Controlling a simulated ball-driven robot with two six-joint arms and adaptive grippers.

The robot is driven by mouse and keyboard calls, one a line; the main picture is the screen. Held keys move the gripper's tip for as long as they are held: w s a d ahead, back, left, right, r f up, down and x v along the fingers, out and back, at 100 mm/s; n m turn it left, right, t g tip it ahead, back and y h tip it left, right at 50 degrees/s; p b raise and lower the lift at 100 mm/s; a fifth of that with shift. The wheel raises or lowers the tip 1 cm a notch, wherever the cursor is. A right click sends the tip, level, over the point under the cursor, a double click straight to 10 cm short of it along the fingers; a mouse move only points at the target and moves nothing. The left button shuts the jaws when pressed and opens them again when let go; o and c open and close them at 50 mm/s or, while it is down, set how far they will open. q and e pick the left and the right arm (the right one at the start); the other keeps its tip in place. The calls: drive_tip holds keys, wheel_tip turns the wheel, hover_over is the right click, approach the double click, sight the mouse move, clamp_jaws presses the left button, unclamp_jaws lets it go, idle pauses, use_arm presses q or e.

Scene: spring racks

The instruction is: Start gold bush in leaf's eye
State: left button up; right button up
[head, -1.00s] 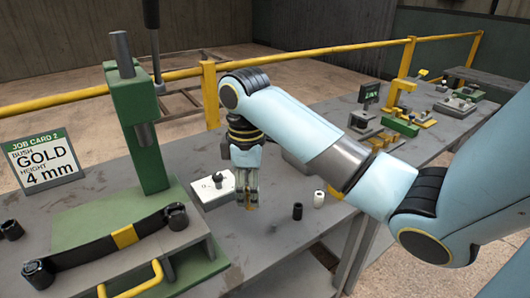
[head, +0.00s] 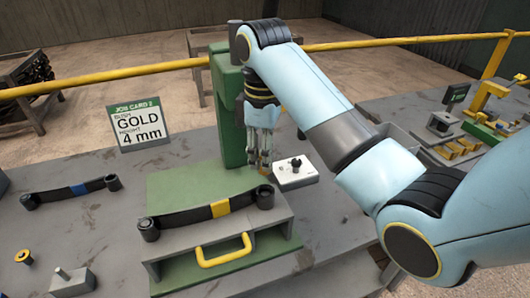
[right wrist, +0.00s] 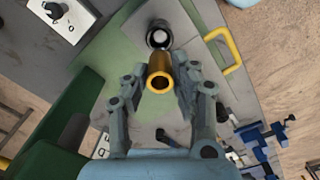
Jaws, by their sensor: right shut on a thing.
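The leaf with a yellow band (head: 219,208) lies across the grey block under the green press, with a rolled eye at each end. Its right eye (head: 265,196) is dark and open at the top; the left eye (head: 148,230) is at the near left. My right gripper (head: 262,155) is shut on the gold bush (head: 264,170), holding it above and behind the right eye. In the right wrist view the gold bush (right wrist: 160,72) sits between the fingertips, apart from the dark round eye (right wrist: 159,36). My left gripper is not in view.
The green press (head: 228,110) stands behind the leaf. A white box with a black knob (head: 295,173) is right of the gripper. A job card (head: 138,122) reads gold, 4 mm. A blue-banded leaf (head: 75,190) and a gold-topped part (head: 24,257) lie left.

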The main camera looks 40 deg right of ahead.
wheel_tip(320, 180, down, 2)
drive_tip(key=shift+d+f, duration=0.1)
drive_tip(key=shift+f, duration=0.15)
drive_tip(key=shift+f+b, duration=0.5)
drive_tip(key=shift+f, duration=0.45)
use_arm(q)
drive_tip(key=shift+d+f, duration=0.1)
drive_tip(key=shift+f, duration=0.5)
use_arm(e)
drive_tip(key=shift+f, duration=0.3)
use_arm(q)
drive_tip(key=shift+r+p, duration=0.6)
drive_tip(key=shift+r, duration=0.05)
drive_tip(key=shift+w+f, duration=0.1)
use_arm(e)
drive_tip(key=shift+f, duration=0.9)
drive_tip(key=o, duration=1.5)
